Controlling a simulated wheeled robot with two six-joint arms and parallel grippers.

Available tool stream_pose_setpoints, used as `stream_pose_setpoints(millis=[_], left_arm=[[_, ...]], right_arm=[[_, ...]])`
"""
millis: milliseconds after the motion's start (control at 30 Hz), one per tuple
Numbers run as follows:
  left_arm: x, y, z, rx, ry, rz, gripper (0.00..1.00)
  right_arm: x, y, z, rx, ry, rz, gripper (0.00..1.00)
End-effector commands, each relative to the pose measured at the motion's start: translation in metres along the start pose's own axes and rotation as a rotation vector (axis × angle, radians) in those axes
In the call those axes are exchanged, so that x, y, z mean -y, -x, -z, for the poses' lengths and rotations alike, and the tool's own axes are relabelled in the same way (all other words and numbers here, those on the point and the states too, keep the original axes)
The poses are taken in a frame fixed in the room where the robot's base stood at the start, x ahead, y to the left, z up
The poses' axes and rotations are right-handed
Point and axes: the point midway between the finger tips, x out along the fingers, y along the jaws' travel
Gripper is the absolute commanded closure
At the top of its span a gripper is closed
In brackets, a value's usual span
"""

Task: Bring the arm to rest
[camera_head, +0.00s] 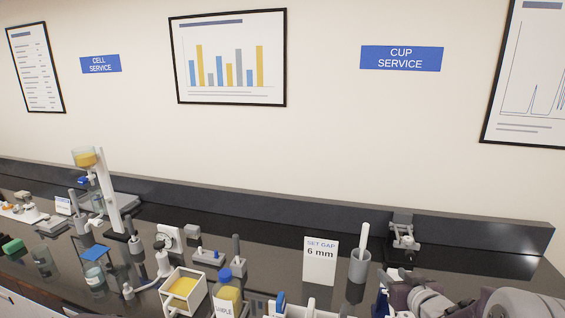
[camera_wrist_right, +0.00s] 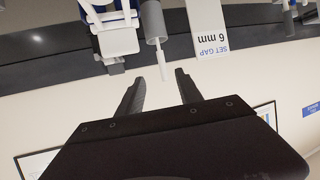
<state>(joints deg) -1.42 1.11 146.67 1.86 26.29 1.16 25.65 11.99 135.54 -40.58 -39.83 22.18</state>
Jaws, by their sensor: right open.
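My right arm (camera_head: 430,300) comes in at the lower right of the head view, over the front of the dark bench. In the right wrist view my right gripper (camera_wrist_right: 159,84) shows two dark fingers spread apart with nothing between them. Beyond the fingertips, in that upside-down view, a white rod (camera_wrist_right: 164,66) stands out of a grey cup (camera_wrist_right: 153,22); no contact with the fingers shows. My left gripper is in neither view.
On the dark bench (camera_head: 450,262), the grey cup (camera_head: 359,266) stands beside a "SET GAP 6 mm" card (camera_head: 320,260). A small grey device (camera_head: 403,234) stands behind my right arm. Bottles, an open box (camera_head: 184,292) and stands crowd the left. The back right is clear.

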Motion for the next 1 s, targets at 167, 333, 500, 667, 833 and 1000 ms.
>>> stream_pose_setpoints(millis=[167, 333, 500, 667, 833, 1000], left_arm=[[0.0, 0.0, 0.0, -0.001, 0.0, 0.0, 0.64], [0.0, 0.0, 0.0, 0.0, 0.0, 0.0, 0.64], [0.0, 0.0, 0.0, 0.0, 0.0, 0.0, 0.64], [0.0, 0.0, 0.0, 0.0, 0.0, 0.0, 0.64], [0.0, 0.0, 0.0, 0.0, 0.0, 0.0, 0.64], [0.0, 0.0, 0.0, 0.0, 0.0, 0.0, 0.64]], right_arm=[[0.04, -0.004, 0.011, -0.017, 0.04, 0.077, 0.57], [0.084, -0.001, 0.014, -0.007, 0.046, 0.134, 0.57], [0.109, 0.013, -0.032, 0.188, 0.023, 0.084, 0.57], [0.114, 0.043, -0.097, 0.455, -0.002, 0.017, 0.57], [0.114, 0.1, -0.169, 0.793, -0.05, -0.033, 0.57], [0.12, 0.148, -0.208, 1.035, -0.075, -0.024, 0.57]])
